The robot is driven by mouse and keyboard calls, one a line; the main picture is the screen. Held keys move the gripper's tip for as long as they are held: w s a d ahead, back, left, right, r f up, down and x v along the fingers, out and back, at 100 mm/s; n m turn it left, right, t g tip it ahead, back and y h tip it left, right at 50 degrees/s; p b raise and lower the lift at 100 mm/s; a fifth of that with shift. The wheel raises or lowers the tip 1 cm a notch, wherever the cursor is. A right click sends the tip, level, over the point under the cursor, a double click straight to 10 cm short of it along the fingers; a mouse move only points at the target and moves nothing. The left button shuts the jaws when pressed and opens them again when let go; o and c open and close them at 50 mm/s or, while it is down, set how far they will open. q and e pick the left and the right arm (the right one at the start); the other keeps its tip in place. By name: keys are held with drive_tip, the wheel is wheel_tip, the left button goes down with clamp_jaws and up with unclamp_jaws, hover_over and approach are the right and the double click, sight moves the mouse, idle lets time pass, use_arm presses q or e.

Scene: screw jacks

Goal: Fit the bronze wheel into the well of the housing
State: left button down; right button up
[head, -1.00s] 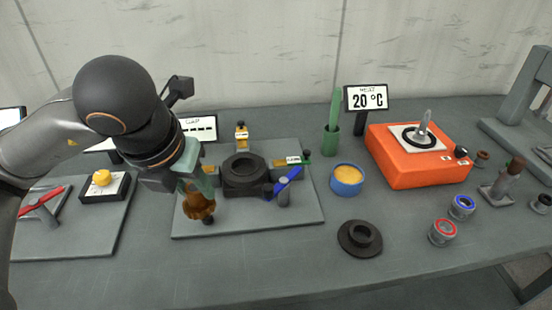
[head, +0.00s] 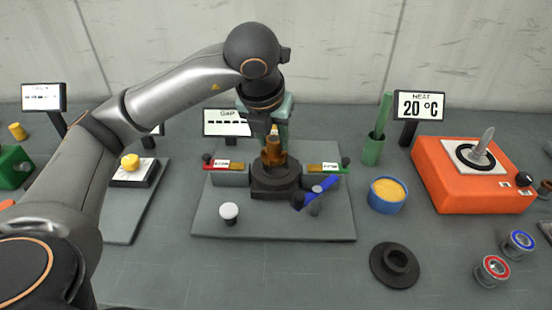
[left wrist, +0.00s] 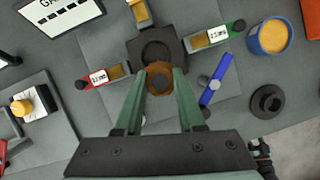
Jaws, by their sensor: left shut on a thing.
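My left gripper (head: 272,134) is shut on the bronze wheel (head: 273,153), its fingers pointing down. The dark housing (head: 275,188) sits on the grey base plate, and in the head view the wheel overlaps its top. In the left wrist view the wheel (left wrist: 160,84) is between the two green fingers. There the round well of the housing (left wrist: 142,52) shows beyond the wheel, only partly covered. The gap in height between wheel and well is hard to judge. My right gripper is not in view.
Red (head: 222,166) and green (head: 326,168) labelled slides flank the housing. A blue lever (head: 322,189) stands at its front right, a white knob (head: 229,211) at the front left. A blue bowl (head: 388,195), black flanged ring (head: 395,265) and orange heater (head: 462,180) are further right.

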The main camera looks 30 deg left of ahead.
sight(275, 144)
use_arm(q)
drive_tip(key=w+f, duration=0.1)
drive_tip(key=w+a+f, duration=0.1)
drive_tip(key=f, duration=0.2)
drive_tip(key=shift+w+a, duration=0.25)
drive_tip(key=shift+w, duration=0.15)
drive_tip(key=x, duration=0.3)
drive_tip(key=shift+s+f+p, duration=0.15)
drive_tip(key=shift+s+p, duration=0.1)
drive_tip(key=shift+p, duration=0.05)
drive_tip(key=shift+f, duration=0.4)
